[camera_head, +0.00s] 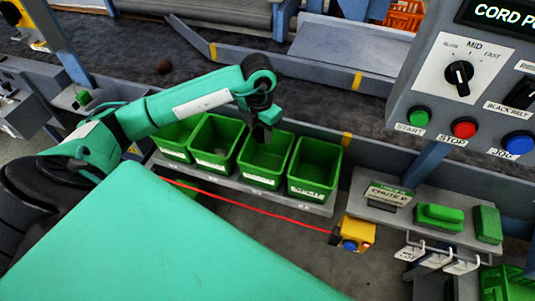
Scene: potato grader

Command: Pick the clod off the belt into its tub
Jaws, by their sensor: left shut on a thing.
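My left gripper (262,133) points down over the row of green tubs, above the back part of the third tub from the left (263,168). It is shut on a small dark thing, which I take to be the clod; the fingers mostly hide it. The other tubs are the leftmost tub (177,142), the second tub (211,148) and the rightmost tub (313,170). Their front labels are too small to read surely. The dark belt (330,95) runs behind them. A brown lump (164,66) lies on it at the left. My right gripper is out of view.
A control panel (455,85) with a knob and buttons hangs at the right. A grey shelf (410,213) below holds green blocks (439,217). A grey rail (365,150) separates belt and tubs.

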